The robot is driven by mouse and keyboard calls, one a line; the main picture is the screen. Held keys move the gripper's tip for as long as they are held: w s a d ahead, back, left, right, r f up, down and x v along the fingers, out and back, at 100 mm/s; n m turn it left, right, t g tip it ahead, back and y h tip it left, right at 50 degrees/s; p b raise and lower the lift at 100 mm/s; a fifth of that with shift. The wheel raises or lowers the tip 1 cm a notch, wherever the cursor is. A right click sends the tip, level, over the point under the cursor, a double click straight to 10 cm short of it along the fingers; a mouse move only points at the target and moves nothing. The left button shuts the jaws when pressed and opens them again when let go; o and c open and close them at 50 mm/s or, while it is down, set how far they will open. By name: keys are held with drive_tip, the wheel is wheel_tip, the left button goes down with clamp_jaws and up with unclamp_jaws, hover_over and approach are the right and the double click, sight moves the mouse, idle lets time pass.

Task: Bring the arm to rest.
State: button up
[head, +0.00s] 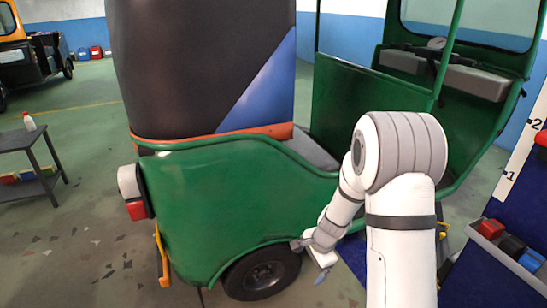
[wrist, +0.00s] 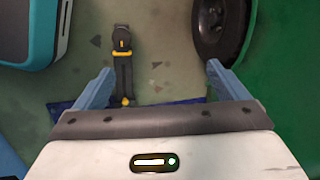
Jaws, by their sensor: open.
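My white arm reaches forward in the head view, bent at its elbow. My gripper (head: 320,277) is low beside the rear wheel (head: 262,272) of the green rickshaw (head: 225,200). In the wrist view my gripper (wrist: 159,71) shows two blue-grey fingers spread wide, with nothing between them but floor and a black and yellow device (wrist: 122,65) lying beyond. The wheel also shows at the upper right of the wrist view (wrist: 222,25), beyond the right finger. I cannot tell the exact gap between gripper and wheel.
Green bodywork (wrist: 285,110) fills the right of the wrist view; a teal box (wrist: 28,28) is upper left. In the head view, a tray of coloured items (head: 510,248) stands right, and a small grey table (head: 20,138) left. Open floor lies at the front left.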

drive_tip(key=s+r+n+p, duration=0.3)
drive_tip(key=s+r, duration=0.2)
drive_tip(key=r, duration=0.6)
drive_tip(key=s+r+n+p, duration=0.2)
drive_tip(key=s+r+n, duration=0.2)
drive_tip(key=r, duration=0.7)
drive_tip(key=s+d+r+n+h+p, duration=0.1)
drive_tip(key=s+d+r+n+p, duration=0.1)
drive_tip(key=s+r, duration=0.4)
drive_tip(key=s+d+r+n+h+p, duration=0.1)
drive_tip(key=s+d+r+n+p, duration=0.1)
drive_tip(key=s+r, duration=0.4)
drive_tip(key=shift+s+n+t+p, duration=0.4)
drive_tip(key=shift+s+n+p, duration=0.15)
drive_tip(key=shift+s+n, duration=0.4)
